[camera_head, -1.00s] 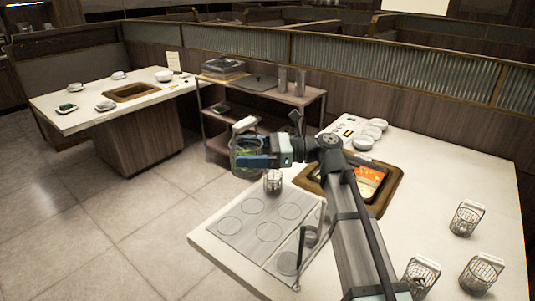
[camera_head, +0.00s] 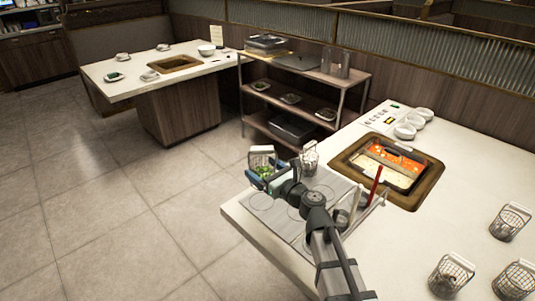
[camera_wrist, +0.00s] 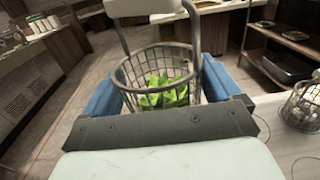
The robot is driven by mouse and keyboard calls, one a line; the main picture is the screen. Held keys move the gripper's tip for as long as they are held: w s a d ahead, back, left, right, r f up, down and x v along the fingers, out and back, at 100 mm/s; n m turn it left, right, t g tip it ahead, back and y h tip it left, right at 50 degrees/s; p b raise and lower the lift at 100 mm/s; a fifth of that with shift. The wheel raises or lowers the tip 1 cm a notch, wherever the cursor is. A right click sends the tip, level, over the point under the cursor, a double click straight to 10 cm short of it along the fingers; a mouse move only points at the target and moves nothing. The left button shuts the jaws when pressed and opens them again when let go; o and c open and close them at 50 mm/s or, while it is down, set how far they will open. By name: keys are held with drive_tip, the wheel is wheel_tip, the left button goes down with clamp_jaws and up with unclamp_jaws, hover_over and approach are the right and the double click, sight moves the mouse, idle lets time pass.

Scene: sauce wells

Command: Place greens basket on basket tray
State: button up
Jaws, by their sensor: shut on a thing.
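The greens basket is a wire basket with green leaves inside (camera_head: 262,163) and a pale handle grip. My gripper (camera_head: 267,178) is shut on it; in the wrist view the blue fingers lie on both sides of the basket (camera_wrist: 125,82), which hangs about upright. In the head view it shows at the left edge of the near table, seen against the floor. A flat grey panel with ring outlines (camera_head: 284,217), seemingly the basket tray, lies on that table to the right of and below the basket. My arm hides part of it.
Another wire basket (camera_head: 310,159) stands at the panel's far end, close right of the held one; the wrist view shows it too (camera_wrist: 302,105). A hot pot (camera_head: 400,165) with red and pale broth and a red upright stick (camera_head: 376,185) are farther right. Several baskets stand at lower right.

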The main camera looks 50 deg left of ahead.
wheel_tip(320, 180, down, 5)
drive_tip(key=m+t, duration=0.2)
drive_tip(key=t, duration=0.1)
drive_tip(key=shift+w+a+f+n+g, duration=0.3)
drive_tip(key=shift+w+a+f, duration=0.45)
drive_tip(key=shift+f, duration=0.85)
drive_tip(key=shift+w+a+f+n+g, duration=0.15)
drive_tip(key=shift+w+a+f+g, duration=0.4)
drive_tip(key=shift+a+f, duration=0.75)
drive_tip(key=shift+w+a+f+n+g, duration=0.25)
drive_tip(key=shift+w+a+f, duration=0.4)
drive_tip(key=shift+f, duration=1.25)
drive_tip(key=shift+d+f, duration=0.1)
drive_tip(key=shift+f, duration=0.5)
drive_tip(key=o, duration=1.1)
drive_tip(key=shift+w, duration=0.1)
drive_tip(key=shift+r, duration=5)
